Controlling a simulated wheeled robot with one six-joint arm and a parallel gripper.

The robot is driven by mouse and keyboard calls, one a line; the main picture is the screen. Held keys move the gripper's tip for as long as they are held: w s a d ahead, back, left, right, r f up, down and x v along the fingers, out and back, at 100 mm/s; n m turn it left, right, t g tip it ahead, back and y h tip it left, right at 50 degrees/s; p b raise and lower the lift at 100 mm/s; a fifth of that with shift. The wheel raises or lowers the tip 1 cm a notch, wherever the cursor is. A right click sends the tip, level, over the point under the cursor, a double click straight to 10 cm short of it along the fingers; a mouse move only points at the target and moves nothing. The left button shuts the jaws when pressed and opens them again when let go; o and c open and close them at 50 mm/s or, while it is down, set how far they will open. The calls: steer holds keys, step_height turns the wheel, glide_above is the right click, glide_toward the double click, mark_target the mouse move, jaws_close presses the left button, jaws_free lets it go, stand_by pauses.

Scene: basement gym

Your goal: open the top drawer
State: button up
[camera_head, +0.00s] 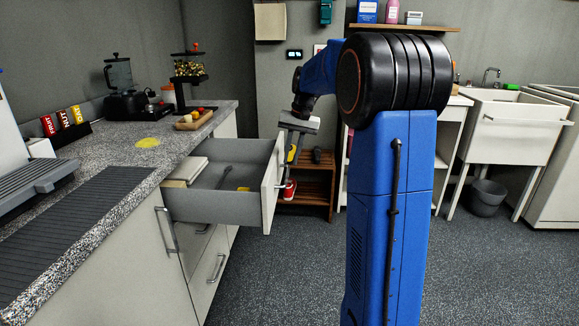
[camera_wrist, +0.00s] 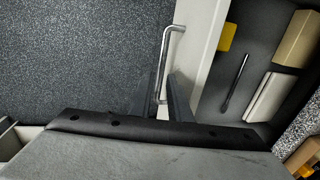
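The top drawer (camera_head: 238,205) of the grey counter unit is pulled well out, and its inside shows. Its front panel (camera_wrist: 203,48) and metal bar handle (camera_wrist: 166,62) show in the wrist view. My gripper (camera_wrist: 161,82) is at the handle, with one finger on each side of the bar. The fingers stand apart, with a small gap beside the bar, so they do not look closed on it. In the head view my gripper (camera_head: 292,150) is at the outer side of the drawer front, and my arm hides part of the handle area.
The drawer holds a yellow item (camera_wrist: 227,38), a dark slim utensil (camera_wrist: 234,82), a pale flat box (camera_wrist: 270,97) and a tan box (camera_wrist: 298,40). Lower drawers (camera_head: 210,265) are shut. A wooden shoe rack (camera_head: 312,183) stands behind the drawer. Floor (camera_head: 275,275) in front is clear.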

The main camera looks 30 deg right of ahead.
step_height(320, 180, up, 12)
steer(key=s+d, duration=0.1)
steer(key=d, duration=0.1)
steer(key=shift+s, duration=0.2)
stand_by(0.4)
steer(key=s+a+f+n+t+h, duration=0.1)
steer(key=s+a+f+n+t, duration=0.2)
steer(key=s+a, duration=1.35)
steer(key=s+a+f+n, duration=0.2)
steer(key=s+f, duration=0.6)
steer(key=s, duration=0.2)
steer(key=s+a+f+n, duration=0.2)
steer(key=s+a+f, duration=0.1)
steer(key=s+f, duration=0.5)
steer(key=shift+s+f+t+h, duration=0.15)
steer(key=shift+s+t+h, duration=0.2)
steer(key=shift+s, duration=0.6)
